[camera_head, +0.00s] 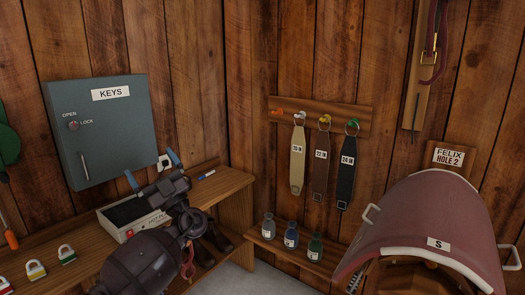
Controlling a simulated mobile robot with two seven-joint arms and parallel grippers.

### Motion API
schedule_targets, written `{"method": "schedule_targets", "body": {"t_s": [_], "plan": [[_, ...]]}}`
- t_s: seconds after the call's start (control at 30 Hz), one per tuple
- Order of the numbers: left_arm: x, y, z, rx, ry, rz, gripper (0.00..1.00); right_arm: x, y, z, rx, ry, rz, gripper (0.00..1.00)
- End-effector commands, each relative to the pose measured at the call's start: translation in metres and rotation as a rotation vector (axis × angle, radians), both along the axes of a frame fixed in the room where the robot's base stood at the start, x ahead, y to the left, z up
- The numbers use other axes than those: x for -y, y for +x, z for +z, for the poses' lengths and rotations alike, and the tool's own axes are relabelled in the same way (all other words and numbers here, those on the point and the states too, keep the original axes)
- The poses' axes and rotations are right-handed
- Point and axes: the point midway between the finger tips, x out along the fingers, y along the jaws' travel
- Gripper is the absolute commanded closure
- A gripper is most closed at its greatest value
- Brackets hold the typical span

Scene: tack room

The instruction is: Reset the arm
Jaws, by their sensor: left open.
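My left gripper (152,169) is in the lower left of the head view, its dark arm rising from the bottom edge. Its two blue-tipped fingers are spread apart. It is above the wooden bench, in front of the lower right corner of the grey key cabinet. A small white item with a dark mark (164,162) shows near the right finger; I cannot tell whether it touches it. The arm partly hides a labelled tray (128,230) on the bench. My right gripper is not in view.
The closed key cabinet (105,125) hangs on the wall. Straps (298,160) hang from a peg rack. Bottles (291,235) stand on a low shelf. A saddle pad (420,215) is at right.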

Motion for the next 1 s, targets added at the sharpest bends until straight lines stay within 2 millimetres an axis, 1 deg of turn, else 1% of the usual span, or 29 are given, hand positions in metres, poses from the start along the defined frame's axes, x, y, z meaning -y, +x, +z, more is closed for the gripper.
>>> {"method": "schedule_targets", "body": {"t_s": [0.1, 0.2, 0.27, 0.37, 0.47, 0.57, 0.67, 0.7, 0.77, 0.8, 0.87, 0.9, 0.97, 1.0], "plan": [[0.002, 0.012, -0.005, -0.155, 0.043, 0.068, 0.0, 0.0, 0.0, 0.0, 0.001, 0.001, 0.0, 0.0], [0.006, 0.024, -0.007, -0.304, 0.072, 0.101, 0.0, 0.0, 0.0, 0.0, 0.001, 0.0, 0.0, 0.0], [0.009, 0.031, -0.007, -0.398, 0.091, 0.11, 0.0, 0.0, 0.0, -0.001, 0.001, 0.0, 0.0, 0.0], [0.019, 0.041, -0.006, -0.556, 0.132, 0.097, 0.0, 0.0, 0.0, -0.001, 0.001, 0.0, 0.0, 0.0], [0.03, 0.048, -0.019, -0.718, 0.185, 0.056, 0.0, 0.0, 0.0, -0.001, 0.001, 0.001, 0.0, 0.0], [0.041, 0.047, -0.044, -0.875, 0.25, -0.01, 0.0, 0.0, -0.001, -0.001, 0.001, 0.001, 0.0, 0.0], [0.053, 0.038, -0.078, -1.017, 0.323, -0.104, 0.0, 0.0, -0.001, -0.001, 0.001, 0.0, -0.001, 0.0], [0.058, 0.032, -0.093, -1.067, 0.353, -0.148, 0.0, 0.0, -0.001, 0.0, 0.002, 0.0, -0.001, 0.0], [0.064, 0.019, -0.117, -1.131, 0.393, -0.219, 0.0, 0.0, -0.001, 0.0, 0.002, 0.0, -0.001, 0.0], [0.068, 0.01, -0.132, -1.165, 0.416, -0.266, 0.0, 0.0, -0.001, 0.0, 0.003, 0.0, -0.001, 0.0], [0.072, -0.005, -0.152, -1.203, 0.444, -0.332, 0.0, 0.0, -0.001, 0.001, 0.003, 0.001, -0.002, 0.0], [0.074, -0.016, -0.165, -1.222, 0.457, -0.374, 0.0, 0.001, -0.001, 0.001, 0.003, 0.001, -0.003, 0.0], [0.076, -0.033, -0.183, -1.244, 0.468, -0.434, 0.0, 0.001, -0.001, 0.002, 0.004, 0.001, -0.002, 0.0], [0.076, -0.044, -0.193, -1.255, 0.472, -0.47, 0.0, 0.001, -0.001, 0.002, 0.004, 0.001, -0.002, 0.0]]}}
